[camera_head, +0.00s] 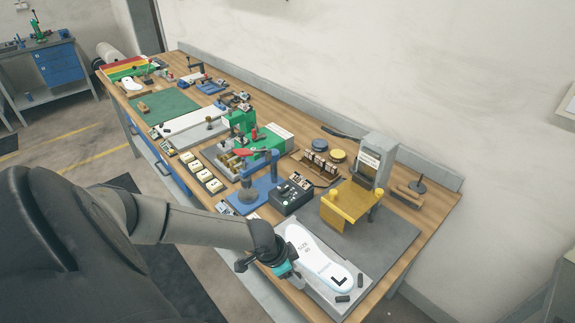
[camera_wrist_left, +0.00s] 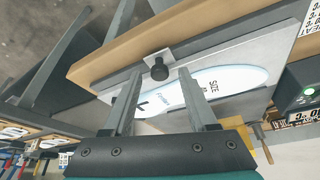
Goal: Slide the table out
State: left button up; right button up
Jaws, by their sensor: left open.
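The table is a light grey sliding plate (camera_head: 362,285) at the near edge of the workbench, and it shows in the wrist view (camera_wrist_left: 258,62). A white insole (camera_head: 318,258) marked with a size and a black L lies flat on it; it is partly behind my fingers in the wrist view (camera_wrist_left: 232,80). A black knob (camera_wrist_left: 159,71) on a small bracket stands at the plate's front edge. My left gripper (camera_head: 292,278) is open, its fingertips on either side of the knob in the wrist view (camera_wrist_left: 160,84). Contact cannot be told. My right gripper is out of view.
A yellow press frame (camera_head: 348,203) and grey machine (camera_head: 374,160) stand behind the plate. A black control box (camera_head: 290,197) and blue press (camera_head: 258,192) stand to its left. The floor before the bench's front edge looks clear on the near side.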

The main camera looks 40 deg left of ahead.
pick_arm(q)
jog(key=p+v, duration=0.2)
jog(key=v, duration=1.3)
